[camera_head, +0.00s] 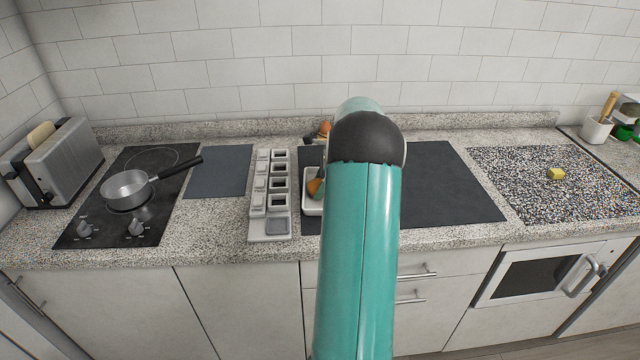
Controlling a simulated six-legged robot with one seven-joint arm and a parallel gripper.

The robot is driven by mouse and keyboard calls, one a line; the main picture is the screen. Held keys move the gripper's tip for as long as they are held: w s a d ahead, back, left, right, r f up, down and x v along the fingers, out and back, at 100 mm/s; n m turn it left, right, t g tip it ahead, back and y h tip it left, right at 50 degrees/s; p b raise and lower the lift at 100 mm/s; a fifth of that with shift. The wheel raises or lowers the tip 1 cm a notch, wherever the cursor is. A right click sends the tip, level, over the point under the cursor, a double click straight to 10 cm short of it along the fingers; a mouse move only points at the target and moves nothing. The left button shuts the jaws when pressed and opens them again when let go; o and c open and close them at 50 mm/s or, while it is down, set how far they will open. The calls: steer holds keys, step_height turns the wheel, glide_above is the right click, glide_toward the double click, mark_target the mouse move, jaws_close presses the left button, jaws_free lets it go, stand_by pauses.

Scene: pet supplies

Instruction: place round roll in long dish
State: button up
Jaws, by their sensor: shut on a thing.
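A white dish (311,209), perhaps the long dish, shows its left part on the dark mat, just left of my teal arm; the arm hides the rest of it. Something orange and green (316,187) shows in or over the dish, partly covered by the arm. A small orange-brown thing (325,127) shows farther back beside the arm; I cannot tell whether either is the round roll.
A grey slotted rack (257,205) stands close left of the dish. A saucepan (126,188) sits on the hob, with a toaster (68,160) beyond it. The dark mat (450,185) is bare right of my arm. A yellow block (556,174) lies on the speckled board.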

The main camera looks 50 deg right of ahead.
steer(key=shift+f, duration=0.15)
steer(key=o, duration=1)
steer(key=shift+o, duration=0.2)
steer(key=v, duration=1.2)
steer(key=shift+r, duration=0.2)
steer(key=w+a+r+n+h, duration=0.1)
steer(key=w+a+r+n, duration=0.2)
steer(key=a, duration=0.6)
steer(key=a+r+n, duration=0.3)
steer(key=a+n, duration=0.2)
steer(key=a, duration=0.4)
steer(key=w+a+r+n+h, duration=0.1)
steer(key=w+a+r+n, duration=0.2)
steer(key=a, duration=0.6)
steer(key=s+a+f+n, duration=0.1)
steer(key=s+a+n, duration=0.4)
steer(key=a, duration=0.3)
steer(key=s+a+f+n+t, duration=0.1)
steer(key=s+a+n, duration=0.4)
steer(key=a, duration=0.3)
steer(key=s+a+f+n+t, duration=0.1)
steer(key=s+a+f+n, duration=0.1)
steer(key=s+a+n, duration=0.3)
steer(key=a+n, duration=0.2)
steer(key=a, duration=0.2)
steer(key=shift+s+n+h, duration=0.3)
steer(key=shift+s+h, duration=0.1)
